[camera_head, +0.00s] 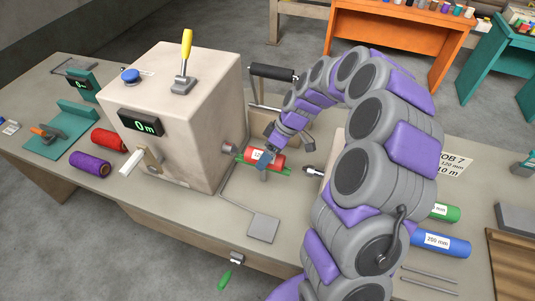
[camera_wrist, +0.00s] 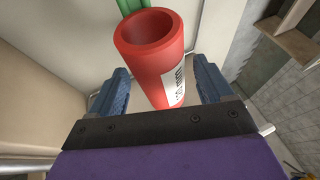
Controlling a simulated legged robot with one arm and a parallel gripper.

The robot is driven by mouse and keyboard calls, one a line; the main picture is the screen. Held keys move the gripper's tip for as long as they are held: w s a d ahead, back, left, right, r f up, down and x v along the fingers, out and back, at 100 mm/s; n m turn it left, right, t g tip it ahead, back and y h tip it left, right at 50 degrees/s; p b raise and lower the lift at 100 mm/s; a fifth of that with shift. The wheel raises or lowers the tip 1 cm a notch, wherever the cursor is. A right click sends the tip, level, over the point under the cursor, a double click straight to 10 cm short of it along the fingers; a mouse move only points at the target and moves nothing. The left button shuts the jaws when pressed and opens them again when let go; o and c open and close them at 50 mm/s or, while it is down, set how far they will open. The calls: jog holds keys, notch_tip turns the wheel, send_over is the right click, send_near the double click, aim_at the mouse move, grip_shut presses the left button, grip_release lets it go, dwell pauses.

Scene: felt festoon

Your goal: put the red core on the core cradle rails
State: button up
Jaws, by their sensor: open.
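The red core (camera_head: 278,158), a short tube with a white label, lies by the right side of the beige machine (camera_head: 180,105). The fingers are open, with a gap visible at the left one. A green strip (camera_wrist: 132,6) shows behind the core. In the head view my gripper (camera_head: 266,152) is at the core, partly hidden by my arm.
A spindle end (camera_head: 230,148) juts from the machine near the core. A black roller (camera_head: 273,72) stands behind. A flat grey plate (camera_head: 263,227) lies in front. Green (camera_head: 445,212) and blue (camera_head: 443,242) cores lie right of my arm; red (camera_head: 109,140) and purple (camera_head: 90,163) rolls lie left.

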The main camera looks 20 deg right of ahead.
jog(key=p+v, duration=0.2)
jog(key=v, duration=1)
jog(key=shift+p, duration=0.4)
jog(key=s+a+r+m+h, duration=0.1)
jog(key=s+a+r, duration=0.15)
jog(key=s, duration=0.25)
jog(key=s+a+r+m+g, duration=0.1)
jog(key=s+a+r, duration=0.15)
jog(key=s, duration=0.25)
jog(key=s+a+r+m+h, duration=0.1)
jog(key=s+a+r, duration=0.15)
jog(key=s, duration=0.25)
jog(key=s+d+f+m+h, duration=0.1)
jog(key=s+m, duration=0.2)
jog(key=s, duration=0.6)
jog(key=s+f+m+h, duration=0.2)
jog(key=s+m, duration=0.2)
jog(key=s, duration=0.6)
jog(key=shift+s+d+m+g+h, duration=0.2)
jog(key=shift+d+m+g+h, duration=0.1)
jog(key=shift+d, duration=0.1)
